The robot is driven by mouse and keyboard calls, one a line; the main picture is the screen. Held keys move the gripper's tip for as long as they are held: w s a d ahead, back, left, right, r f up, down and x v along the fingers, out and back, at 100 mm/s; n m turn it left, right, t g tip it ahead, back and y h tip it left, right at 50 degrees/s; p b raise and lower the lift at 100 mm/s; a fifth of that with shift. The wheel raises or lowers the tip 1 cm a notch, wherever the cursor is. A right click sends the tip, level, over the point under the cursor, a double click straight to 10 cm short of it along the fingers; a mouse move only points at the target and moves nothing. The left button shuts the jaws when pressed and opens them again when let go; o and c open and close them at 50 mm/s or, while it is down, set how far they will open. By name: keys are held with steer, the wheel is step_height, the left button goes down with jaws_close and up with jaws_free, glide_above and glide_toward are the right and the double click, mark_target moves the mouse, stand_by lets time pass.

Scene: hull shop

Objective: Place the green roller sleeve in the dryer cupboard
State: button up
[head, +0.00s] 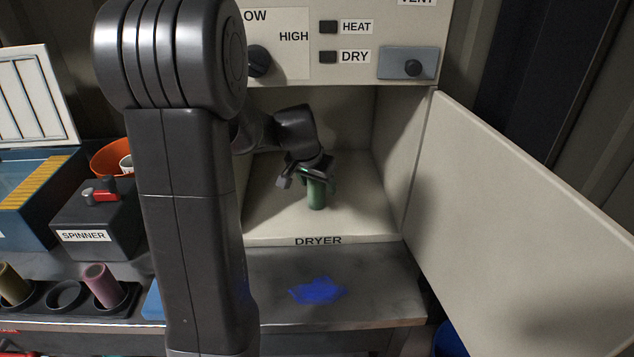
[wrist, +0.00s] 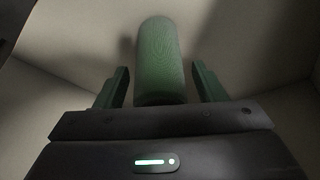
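The green roller sleeve (head: 317,194) stands upright inside the dryer cupboard (head: 272,222) and appears to rest on its floor. My gripper (head: 314,174) is inside the cupboard, around the upper part of the sleeve. In the wrist view the sleeve (wrist: 160,62) lies between the two green fingers, with a visible gap on each side. The fingers are open and do not appear to touch it. The cupboard door (head: 520,220) is swung open to the right.
A blue smear (head: 317,290) marks the metal bench in front of the cupboard. To the left are the spinner box (head: 95,220), a rack holding a pink sleeve (head: 102,286) and an olive sleeve (head: 12,284), and an orange bowl (head: 110,155). Cupboard walls are close around my gripper.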

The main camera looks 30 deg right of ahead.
steer(key=shift+r, duration=0.1)
steer(key=shift+r, duration=0.25)
steer(key=v, duration=0.2)
steer(key=shift+a+r, duration=0.2)
steer(key=shift+r, duration=0.1)
steer(key=s+a+b, duration=0.2)
steer(key=s+a, duration=0.4)
steer(key=a, duration=0.4)
steer(key=shift+a, duration=0.25)
steer(key=shift+c, duration=0.2)
stand_by(0.4)
